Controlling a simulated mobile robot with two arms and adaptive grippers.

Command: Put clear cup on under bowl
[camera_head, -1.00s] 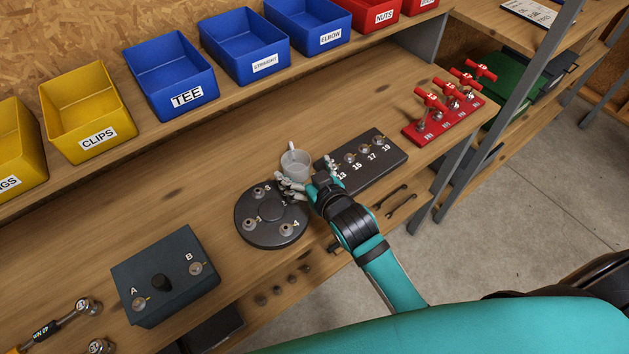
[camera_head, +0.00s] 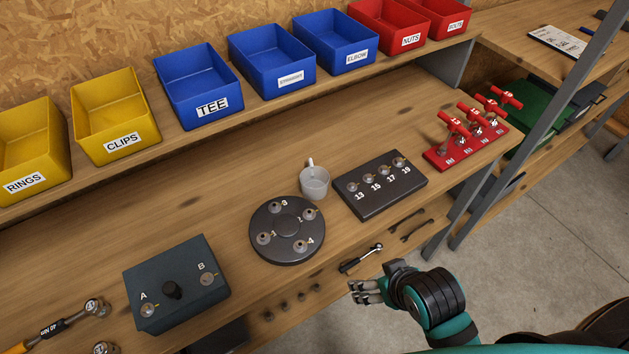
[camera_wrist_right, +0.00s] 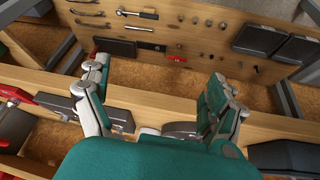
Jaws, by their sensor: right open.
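The clear cup (camera_head: 314,184), a small translucent grey vessel with a light stem at its rim, stands upright on the workbench. It is just behind the round black numbered base (camera_head: 288,231) and left of the black block marked 13 to 19. I cannot tell whether it touches the round base. No bowl can be made out. My right gripper (camera_head: 366,291) is open and empty in front of the bench's front edge, apart from the cup. Its spread fingers (camera_wrist_right: 160,82) also show in the right wrist view, with nothing between them. My left gripper is not in view.
The black socket block (camera_head: 381,187) and red valve rack (camera_head: 466,146) stand to the right. A dark A/B box (camera_head: 176,283) is at the front left. Labelled bins, such as the TEE bin (camera_head: 199,88), line the shelf behind. Bare bench lies left of the cup.

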